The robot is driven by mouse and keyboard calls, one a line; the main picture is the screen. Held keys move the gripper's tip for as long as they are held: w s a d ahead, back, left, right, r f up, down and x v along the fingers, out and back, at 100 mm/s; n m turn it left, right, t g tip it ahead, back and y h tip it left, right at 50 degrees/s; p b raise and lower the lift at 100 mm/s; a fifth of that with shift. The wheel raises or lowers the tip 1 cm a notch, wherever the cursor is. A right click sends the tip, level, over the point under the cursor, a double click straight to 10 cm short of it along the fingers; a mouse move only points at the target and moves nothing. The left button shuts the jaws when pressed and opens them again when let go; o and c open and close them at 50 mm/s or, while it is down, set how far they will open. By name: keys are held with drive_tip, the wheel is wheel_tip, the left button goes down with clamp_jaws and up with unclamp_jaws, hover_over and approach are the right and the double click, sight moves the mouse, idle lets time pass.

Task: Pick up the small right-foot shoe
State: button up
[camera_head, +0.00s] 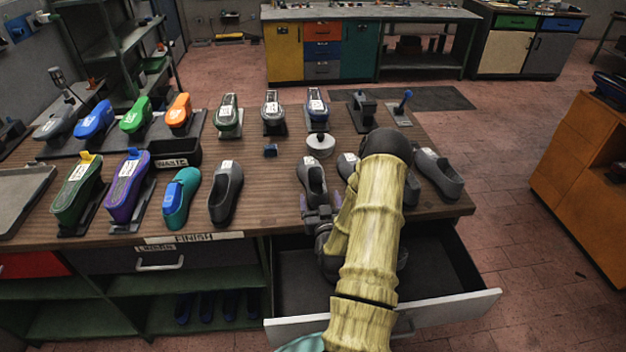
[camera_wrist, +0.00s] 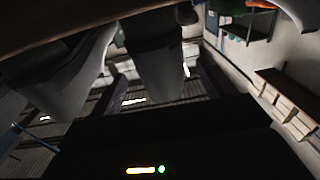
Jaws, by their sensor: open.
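Several grey shoes stand at the right part of the bench. The left one (camera_head: 312,178) has a white label and its opening shows. Beside it is another labelled shoe (camera_head: 347,166), partly hidden by my arm. A larger-looking grey shoe (camera_head: 439,174) stands at the right end, with one more mostly hidden behind my arm. I cannot tell which is the small right-foot one. My gripper (camera_head: 320,216) is open at the bench's front edge, just in front of the left grey shoe. In the wrist view, large grey shapes, probably shoes, hang close and dark; contact cannot be judged.
An open drawer (camera_head: 440,312) juts out below my arm. A teal shoe (camera_head: 181,197) and a dark grey shoe (camera_head: 225,192) stand further left. A white round object (camera_head: 320,145) sits behind the left grey shoe. Coloured shoes on stands fill the back and left of the bench.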

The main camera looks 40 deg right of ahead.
sight(317, 189)
drive_tip(key=p+x, duration=0.2)
drive_tip(key=x, duration=0.2)
drive_tip(key=shift+w, duration=0.3)
drive_tip(key=shift+w+d, duration=0.2)
drive_tip(key=c, duration=1.3)
